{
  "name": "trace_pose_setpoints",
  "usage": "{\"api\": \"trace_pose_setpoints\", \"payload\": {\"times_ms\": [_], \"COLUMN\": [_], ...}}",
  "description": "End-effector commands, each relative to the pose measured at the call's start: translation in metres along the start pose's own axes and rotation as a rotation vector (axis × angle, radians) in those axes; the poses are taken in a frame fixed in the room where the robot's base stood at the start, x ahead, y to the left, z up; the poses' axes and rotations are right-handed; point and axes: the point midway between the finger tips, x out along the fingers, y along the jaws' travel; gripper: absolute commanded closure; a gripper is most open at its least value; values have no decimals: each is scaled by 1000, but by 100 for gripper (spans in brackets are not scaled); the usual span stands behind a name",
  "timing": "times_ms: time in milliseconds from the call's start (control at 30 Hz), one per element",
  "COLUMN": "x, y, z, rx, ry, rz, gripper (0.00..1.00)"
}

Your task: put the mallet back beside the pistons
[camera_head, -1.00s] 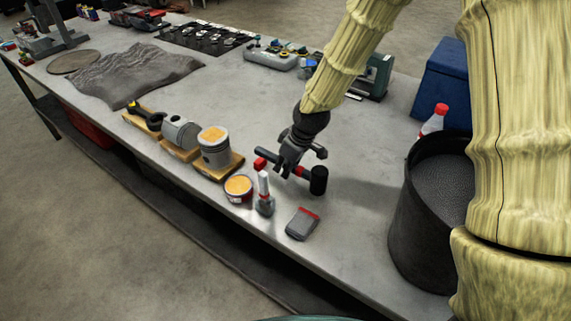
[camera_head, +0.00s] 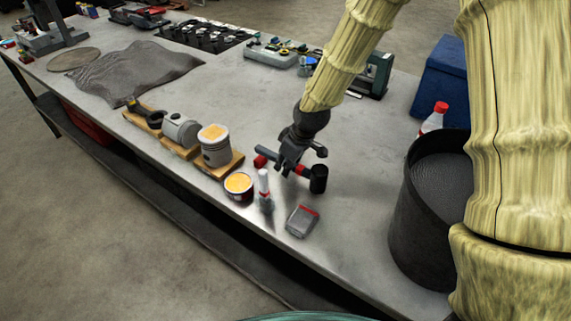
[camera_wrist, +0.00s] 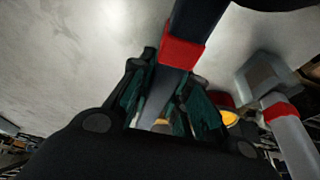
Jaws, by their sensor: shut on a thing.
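The mallet, with a dark head (camera_head: 319,179) and a dark shaft with red on it, is held across my gripper (camera_head: 291,165). My gripper is shut on it, low over or at the worktop, to the right of the pistons; I cannot tell if the mallet touches the surface. In the wrist view, the mallet's red band (camera_wrist: 183,52) shows just beyond the jaws (camera_wrist: 165,85). The nearest piston (camera_head: 215,146) stands upright on a wooden block. Another grey piston (camera_head: 181,130) lies on its side on a block behind it. The fingers hide part of the mallet.
A tin with orange contents (camera_head: 239,187), a red-banded bottle (camera_head: 264,190) and a grey, red-edged box (camera_head: 302,221) stand near the front edge. A black bucket (camera_head: 405,230) and a red-capped bottle (camera_head: 432,120) are at right.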

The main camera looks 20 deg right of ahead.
Motion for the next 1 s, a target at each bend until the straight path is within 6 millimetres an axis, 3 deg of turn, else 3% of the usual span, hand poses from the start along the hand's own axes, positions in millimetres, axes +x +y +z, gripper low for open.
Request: {"api": "trace_pose_setpoints", "payload": {"times_ms": [767, 800, 900, 1000], "x": [21, 20, 20, 20], "y": [0, 0, 0, 0], "z": [7, 6, 6, 6], "rx": [0, -1, -1, -1], "ry": [0, 1, 0, 0], "rz": [0, 0, 0, 0], "gripper": [100, 76, 58, 57]}}
